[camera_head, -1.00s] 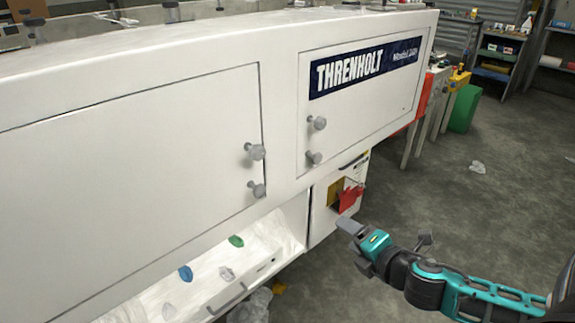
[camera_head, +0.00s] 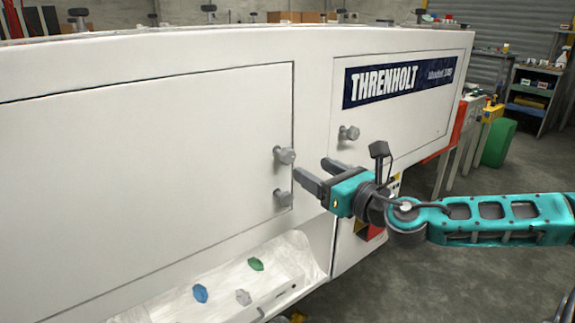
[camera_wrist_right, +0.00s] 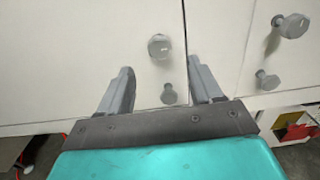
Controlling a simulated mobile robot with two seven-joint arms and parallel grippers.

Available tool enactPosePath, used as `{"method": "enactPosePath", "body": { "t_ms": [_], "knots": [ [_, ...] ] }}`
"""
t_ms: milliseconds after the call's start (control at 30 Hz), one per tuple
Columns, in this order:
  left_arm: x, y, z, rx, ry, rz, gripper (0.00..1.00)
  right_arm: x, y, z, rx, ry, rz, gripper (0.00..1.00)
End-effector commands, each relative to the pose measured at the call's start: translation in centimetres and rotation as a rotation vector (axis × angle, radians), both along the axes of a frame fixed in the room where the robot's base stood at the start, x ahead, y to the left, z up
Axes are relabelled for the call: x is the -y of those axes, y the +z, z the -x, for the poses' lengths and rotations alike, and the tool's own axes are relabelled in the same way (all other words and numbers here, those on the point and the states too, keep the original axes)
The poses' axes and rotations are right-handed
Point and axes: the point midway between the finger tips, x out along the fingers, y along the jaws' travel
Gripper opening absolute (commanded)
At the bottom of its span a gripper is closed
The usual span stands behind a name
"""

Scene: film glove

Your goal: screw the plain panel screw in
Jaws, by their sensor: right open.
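The plain left panel (camera_head: 150,160) has two grey knobbed screws at its right edge. The upper screw (camera_head: 285,156) stands out from the panel, and the lower screw (camera_head: 283,197) sits below it. My right gripper (camera_head: 314,170) is open and empty, just right of these screws, fingers pointing at the machine. In the right wrist view, the upper screw (camera_wrist_right: 160,46) shows beyond the gap between the fingertips (camera_wrist_right: 159,67). The lower screw (camera_wrist_right: 168,94) shows between the fingers. No contact is visible. My left gripper is not in view.
The lettered THRENHOLT panel (camera_head: 400,120) is to the right. Its upper screw (camera_head: 349,132) shows; its lower screw (camera_wrist_right: 266,80) shows in the right wrist view. A white tray (camera_head: 220,278) below holds blue, grey and green pieces. Open floor lies at the right.

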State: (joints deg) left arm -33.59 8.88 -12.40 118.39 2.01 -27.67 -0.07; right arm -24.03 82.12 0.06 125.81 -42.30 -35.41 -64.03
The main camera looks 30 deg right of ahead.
Motion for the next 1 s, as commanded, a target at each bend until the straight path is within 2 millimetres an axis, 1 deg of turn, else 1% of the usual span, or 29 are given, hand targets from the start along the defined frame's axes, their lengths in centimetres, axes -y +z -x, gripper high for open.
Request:
{"method": "enactPosePath", "body": {
  "t_ms": [33, 267, 467, 500, 633, 867, 1000],
  "knots": [
    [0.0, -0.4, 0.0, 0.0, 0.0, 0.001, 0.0, 0.0, 0.0, -0.3, 0.006, -0.002, -0.002, 0.65],
    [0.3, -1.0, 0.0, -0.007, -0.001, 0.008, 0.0, 0.0, 0.0, -1.3, 0.004, -0.002, -0.002, 0.65],
    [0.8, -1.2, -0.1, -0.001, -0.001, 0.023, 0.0, -0.2, 0.0, -2.1, 0.006, 0.003, -0.004, 0.65],
    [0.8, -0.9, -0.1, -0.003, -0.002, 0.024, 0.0, -0.1, 0.3, -2.3, 0.005, 0.0, -0.005, 0.65],
    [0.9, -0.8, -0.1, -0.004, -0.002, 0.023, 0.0, 0.0, 0.3, -3.1, 0.005, -0.006, -0.006, 0.65],
    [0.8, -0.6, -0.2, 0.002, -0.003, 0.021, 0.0, -0.5, 0.3, -4.7, 0.005, 0.004, -0.006, 0.65],
    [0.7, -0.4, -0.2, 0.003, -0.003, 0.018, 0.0, -0.4, 0.3, -6.1, 0.004, 0.0, -0.007, 0.65]
  ]
}}
